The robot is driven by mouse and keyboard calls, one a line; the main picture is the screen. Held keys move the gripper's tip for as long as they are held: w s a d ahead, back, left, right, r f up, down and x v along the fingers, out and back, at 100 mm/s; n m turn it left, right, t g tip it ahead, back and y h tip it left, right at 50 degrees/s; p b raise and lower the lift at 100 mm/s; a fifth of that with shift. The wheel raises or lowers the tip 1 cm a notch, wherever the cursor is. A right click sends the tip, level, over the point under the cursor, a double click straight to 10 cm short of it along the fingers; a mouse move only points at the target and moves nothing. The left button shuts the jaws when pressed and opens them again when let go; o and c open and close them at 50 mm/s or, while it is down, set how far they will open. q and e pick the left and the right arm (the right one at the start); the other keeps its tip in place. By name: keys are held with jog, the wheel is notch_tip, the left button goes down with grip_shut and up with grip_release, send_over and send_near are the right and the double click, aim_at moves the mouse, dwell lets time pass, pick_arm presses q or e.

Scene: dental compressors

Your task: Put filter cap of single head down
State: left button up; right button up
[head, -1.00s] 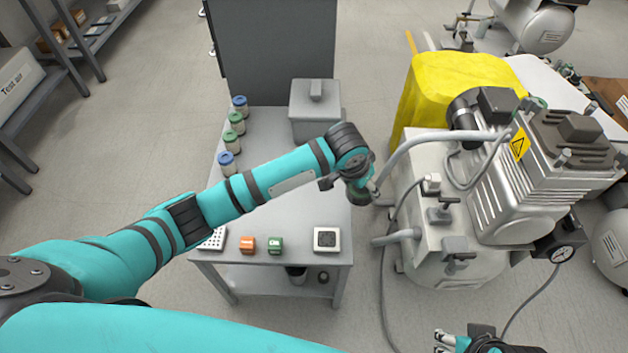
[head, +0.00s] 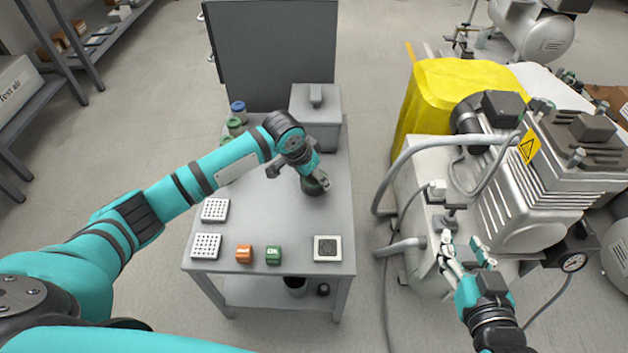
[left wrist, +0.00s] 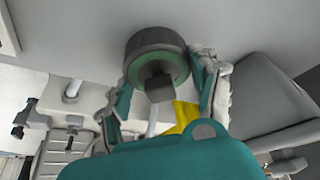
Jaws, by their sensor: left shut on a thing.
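The filter cap (head: 314,184), a dark round piece with a green ring, is held over the right part of the grey table (head: 285,215). My left gripper (head: 312,176) is shut on it. In the left wrist view the filter cap (left wrist: 150,42) sits between the two fingers, with a square dark knob toward the camera. I cannot tell whether the cap touches the tabletop. My right gripper (head: 464,254) is in front of the compressor (head: 420,175), fingers spread with nothing seen between them, close to a valve handle.
On the table are a grey lidded box (head: 316,130), several jars (head: 236,124), two white perforated trays (head: 206,246), an orange block (head: 244,254), a green block (head: 273,255) and a white square dish (head: 327,248). The table's middle is clear. Hoses (head: 384,180) hang beside the compressor.

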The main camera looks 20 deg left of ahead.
pick_arm(q)
jog(key=shift+f, duration=0.7)
pick_arm(e)
jog(key=r, duration=0.1)
jog(key=r+t, duration=0.1)
jog(key=w+r+t, duration=0.1)
jog(key=shift+a+y, duration=0.3)
jog(key=shift+a, duration=0.05)
jog(key=shift+f, duration=0.1)
pick_arm(q)
jog(key=o, duration=0.6)
jog(key=shift+f, duration=0.1)
jog(key=o, duration=0.4)
jog(key=shift+c, duration=0.2)
pick_arm(e)
jog(key=shift+f, duration=0.15)
